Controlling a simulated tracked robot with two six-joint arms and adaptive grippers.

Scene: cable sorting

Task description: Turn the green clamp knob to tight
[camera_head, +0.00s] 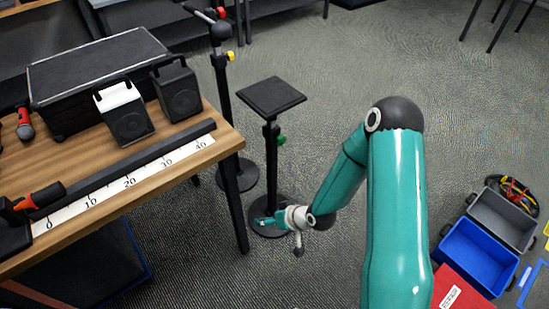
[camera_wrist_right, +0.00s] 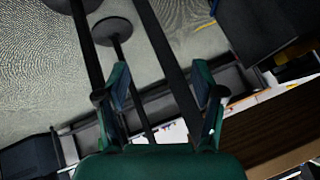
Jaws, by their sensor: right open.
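The green clamp knob (camera_head: 281,139) sits on the right side of the black stand's pole (camera_head: 271,165), below its square top plate (camera_head: 272,96). My right gripper (camera_head: 264,221) is open and empty, low in front of the stand's round base in the head view, apart from the knob and below it in the picture. In the right wrist view the two fingers (camera_wrist_right: 165,95) are spread, with dark poles showing beyond them. I cannot make out the knob in that view. My left gripper is not in view.
A second stand (camera_head: 224,100) with a yellow knob (camera_head: 230,56) is behind left. The wooden table (camera_head: 225,141) holds two speakers (camera_head: 124,112), a black case (camera_head: 95,65) and a ruler strip (camera_head: 130,186). Blue (camera_head: 477,257) and grey bins (camera_head: 502,219) are right.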

